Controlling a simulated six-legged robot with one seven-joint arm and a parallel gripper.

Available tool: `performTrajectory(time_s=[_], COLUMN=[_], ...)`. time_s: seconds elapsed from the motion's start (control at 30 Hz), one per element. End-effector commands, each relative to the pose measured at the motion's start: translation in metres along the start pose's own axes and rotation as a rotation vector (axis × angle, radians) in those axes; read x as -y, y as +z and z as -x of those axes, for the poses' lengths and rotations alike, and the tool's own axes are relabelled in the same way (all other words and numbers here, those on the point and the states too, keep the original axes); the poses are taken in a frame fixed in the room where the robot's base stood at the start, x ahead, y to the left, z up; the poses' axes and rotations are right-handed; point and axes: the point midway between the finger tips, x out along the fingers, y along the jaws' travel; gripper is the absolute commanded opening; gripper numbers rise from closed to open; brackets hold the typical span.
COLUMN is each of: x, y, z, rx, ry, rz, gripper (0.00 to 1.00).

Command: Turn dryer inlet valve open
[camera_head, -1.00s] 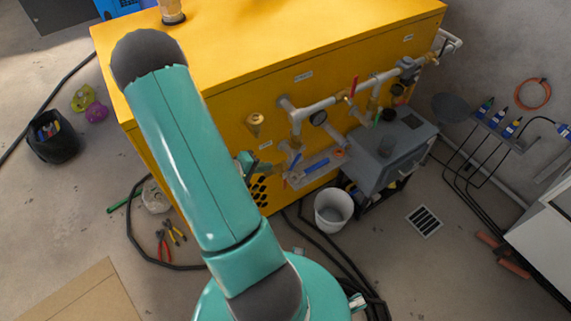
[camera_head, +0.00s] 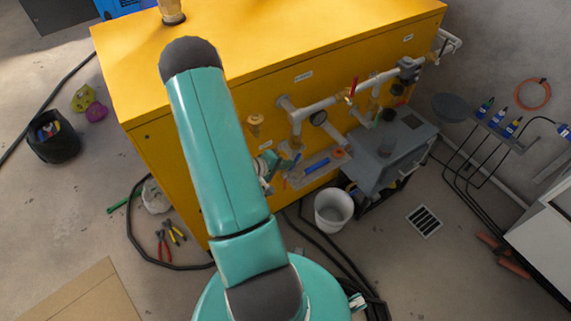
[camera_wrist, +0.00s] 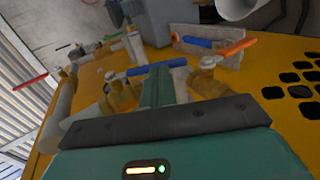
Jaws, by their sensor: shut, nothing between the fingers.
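A brass valve with a blue handle (camera_wrist: 157,70) shows in the wrist view at the tip of my gripper (camera_wrist: 158,88). The shut fingers point at this handle and appear close to it; I cannot tell whether they touch. A brass valve with an orange handle (camera_wrist: 237,47) is to the right. A red handle (camera_wrist: 30,84) is at the far left, on the grey piping. In the head view the red handle (camera_head: 353,87) stands up from the pipe, and my gripper (camera_head: 272,165) is beside the blue handle (camera_head: 296,160). I cannot read which valve is the dryer inlet.
A small tray (camera_head: 318,170) holding a blue item sits below the pipes. A grey box (camera_head: 395,150) and a white bucket (camera_head: 333,208) stand to the right. Hoses and pliers (camera_head: 163,243) lie on the floor.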

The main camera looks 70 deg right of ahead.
Motion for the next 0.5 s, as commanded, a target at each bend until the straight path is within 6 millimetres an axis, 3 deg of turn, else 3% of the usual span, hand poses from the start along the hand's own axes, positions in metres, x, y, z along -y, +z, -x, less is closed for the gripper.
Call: performTrajectory(time_s=[0.5], x=[0.01], y=[0.0], z=[-0.022], rx=[-0.002], ry=[0.262], rz=[0.004], gripper=[0.0])
